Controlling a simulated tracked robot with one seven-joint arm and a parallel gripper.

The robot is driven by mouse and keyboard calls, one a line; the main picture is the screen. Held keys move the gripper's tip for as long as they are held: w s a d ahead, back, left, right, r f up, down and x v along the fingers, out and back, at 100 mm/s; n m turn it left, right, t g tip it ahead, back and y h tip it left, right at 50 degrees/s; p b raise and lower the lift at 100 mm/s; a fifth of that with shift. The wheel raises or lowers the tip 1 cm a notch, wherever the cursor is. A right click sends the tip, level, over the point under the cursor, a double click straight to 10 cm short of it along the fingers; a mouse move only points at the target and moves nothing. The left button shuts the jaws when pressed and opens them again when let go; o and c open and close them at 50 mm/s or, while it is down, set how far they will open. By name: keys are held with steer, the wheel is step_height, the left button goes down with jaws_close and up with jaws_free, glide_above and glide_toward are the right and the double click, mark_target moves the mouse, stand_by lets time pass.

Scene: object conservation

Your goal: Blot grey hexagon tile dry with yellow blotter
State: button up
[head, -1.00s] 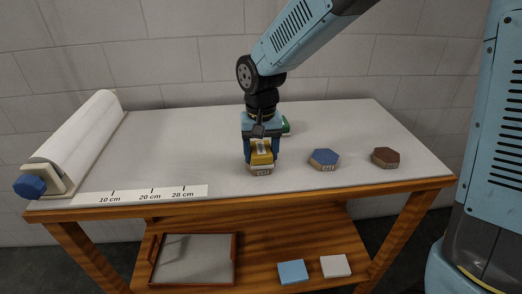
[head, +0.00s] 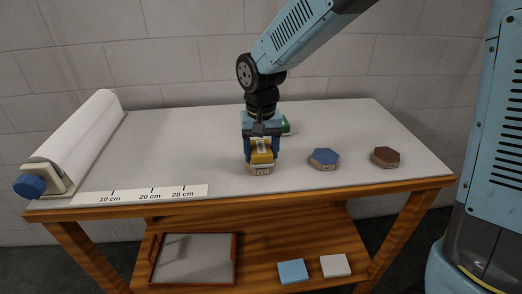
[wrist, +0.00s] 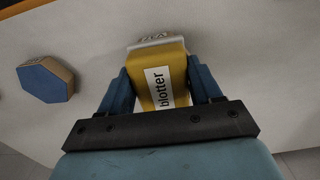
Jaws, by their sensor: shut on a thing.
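My gripper (head: 262,156) is shut on the yellow blotter (head: 262,158), a block with a white label. In the wrist view the blotter (wrist: 172,82) sits between the blue fingers and its label reads "blotter". The grey hexagon tile (head: 261,170) is directly under the blotter on the table. Only its tan front side with a small label shows in the head view, and its top is mostly hidden. In the wrist view a pale edge of the tile (wrist: 150,40) shows past the blotter's far end. The blotter appears to touch the tile or be just above it.
A blue hexagon tile (head: 324,157) and a brown hexagon tile (head: 386,155) lie to the right. A green object (head: 286,126) is partly hidden behind my gripper. A paper roll (head: 80,135) and a ruler strip (head: 140,195) are at left. A tray (head: 235,262) is on the lower shelf.

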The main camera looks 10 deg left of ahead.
steer(key=shift+r, duration=3.35)
